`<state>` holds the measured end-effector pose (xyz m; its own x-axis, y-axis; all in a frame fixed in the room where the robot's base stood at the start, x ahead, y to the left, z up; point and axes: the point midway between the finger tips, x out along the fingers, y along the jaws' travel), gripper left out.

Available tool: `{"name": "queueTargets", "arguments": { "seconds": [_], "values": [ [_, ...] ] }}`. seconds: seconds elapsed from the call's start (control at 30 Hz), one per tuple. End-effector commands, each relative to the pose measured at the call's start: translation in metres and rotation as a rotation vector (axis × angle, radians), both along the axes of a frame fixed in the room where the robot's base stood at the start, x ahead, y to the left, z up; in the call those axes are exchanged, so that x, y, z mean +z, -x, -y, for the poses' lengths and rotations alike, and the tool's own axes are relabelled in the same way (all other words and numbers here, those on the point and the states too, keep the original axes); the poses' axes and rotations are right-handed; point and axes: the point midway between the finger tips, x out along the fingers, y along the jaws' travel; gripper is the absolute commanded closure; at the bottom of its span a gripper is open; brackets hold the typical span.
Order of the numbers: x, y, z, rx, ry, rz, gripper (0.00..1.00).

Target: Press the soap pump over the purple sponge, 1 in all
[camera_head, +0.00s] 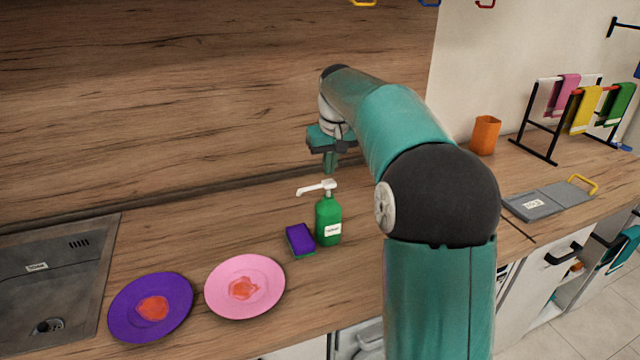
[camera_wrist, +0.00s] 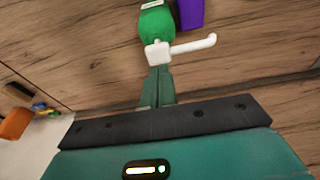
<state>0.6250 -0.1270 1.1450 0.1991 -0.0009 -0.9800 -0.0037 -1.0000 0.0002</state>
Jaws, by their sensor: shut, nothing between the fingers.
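A green soap bottle (camera_head: 328,222) with a white pump head (camera_head: 318,187) stands upright on the wooden counter. Its spout points left, over the side where the purple sponge (camera_head: 299,238) with a green underside lies, close beside the bottle. My gripper (camera_head: 329,168) is shut and empty, pointing down just above and behind the pump head in the head view. In the wrist view my fingertips (camera_wrist: 158,75) reach close to the white pump head (camera_wrist: 160,54); I cannot tell whether they touch it. The green bottle (camera_wrist: 156,24) and part of the purple sponge (camera_wrist: 190,12) show beyond.
A pink plate (camera_head: 270,270) and a purple plate (camera_head: 180,312), both with red-orange stains, lie left of the sponge, beside the sink (camera_head: 50,270). An orange cup (camera_head: 485,135), a towel rack (camera_head: 540,120) and a grey board (camera_head: 545,203) stand to the right.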

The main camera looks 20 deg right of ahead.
Motion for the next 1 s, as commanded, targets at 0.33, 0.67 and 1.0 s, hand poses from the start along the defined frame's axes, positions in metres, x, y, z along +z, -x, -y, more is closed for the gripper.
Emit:
{"name": "queueTargets", "arguments": {
  "seconds": [0.33,0.67,1.0],
  "values": [
    [0.032,0.000,0.000,0.000,0.000,0.001,1.00],
    [0.053,0.000,0.000,0.000,0.000,0.000,1.00],
    [0.053,0.000,0.000,0.000,0.000,-0.001,1.00]
  ]
}}
